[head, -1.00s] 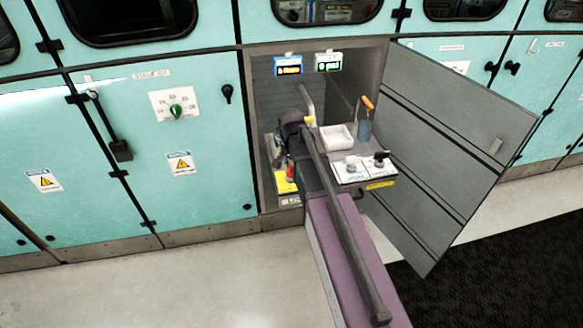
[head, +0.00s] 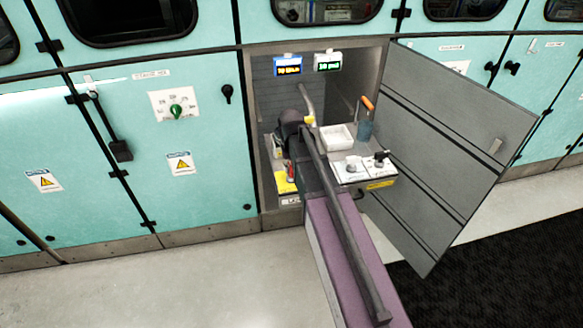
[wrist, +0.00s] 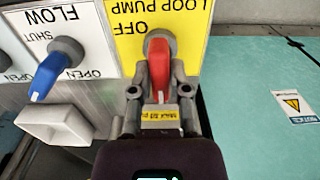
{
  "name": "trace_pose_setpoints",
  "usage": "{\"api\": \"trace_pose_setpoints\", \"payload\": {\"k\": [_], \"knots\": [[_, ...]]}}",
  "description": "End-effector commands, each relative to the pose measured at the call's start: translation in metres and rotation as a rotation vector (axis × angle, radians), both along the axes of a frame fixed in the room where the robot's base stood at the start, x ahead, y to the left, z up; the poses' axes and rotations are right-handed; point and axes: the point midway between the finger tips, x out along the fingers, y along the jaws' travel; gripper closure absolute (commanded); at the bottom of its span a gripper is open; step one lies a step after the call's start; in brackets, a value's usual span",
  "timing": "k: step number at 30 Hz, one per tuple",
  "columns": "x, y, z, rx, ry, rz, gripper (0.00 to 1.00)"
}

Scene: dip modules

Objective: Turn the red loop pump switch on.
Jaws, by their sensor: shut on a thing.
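The red loop pump switch (wrist: 158,60) is on a yellow plate (wrist: 125,55) lettered LOOP PUMP and OFF, upside down in the wrist view. Its red lever points down the picture, away from the OFF lettering. My gripper (wrist: 160,93) is shut on the lever, with one finger on each side. The gripper hides the lower part of the plate, so I see no other position mark. In the head view, a bit of the red switch (head: 290,173) shows beside my arm, above the yellow plate (head: 285,185).
A blue flow valve lever (wrist: 45,80) and a pale square-mouthed part (wrist: 58,125) are close left of my gripper in the wrist view. In the head view, a white tray (head: 337,137), an orange-handled tool (head: 367,103) and an open cabinet door (head: 450,130) are to the right.

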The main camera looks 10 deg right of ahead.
Motion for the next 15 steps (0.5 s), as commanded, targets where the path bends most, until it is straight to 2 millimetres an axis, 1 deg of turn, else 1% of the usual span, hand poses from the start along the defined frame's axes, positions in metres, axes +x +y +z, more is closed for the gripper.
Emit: {"api": "trace_pose_setpoints", "payload": {"k": [11,12,14,15], "knots": [[-0.0016,0.0001,-0.0004,0.000,0.003,0.009,1.00],[-0.0016,0.0001,-0.0004,0.000,0.003,0.009,0.71],[-0.0015,0.0001,-0.0003,0.000,0.003,0.008,0.53],[-0.0013,0.0001,-0.0003,0.000,0.003,0.008,0.43]]}}
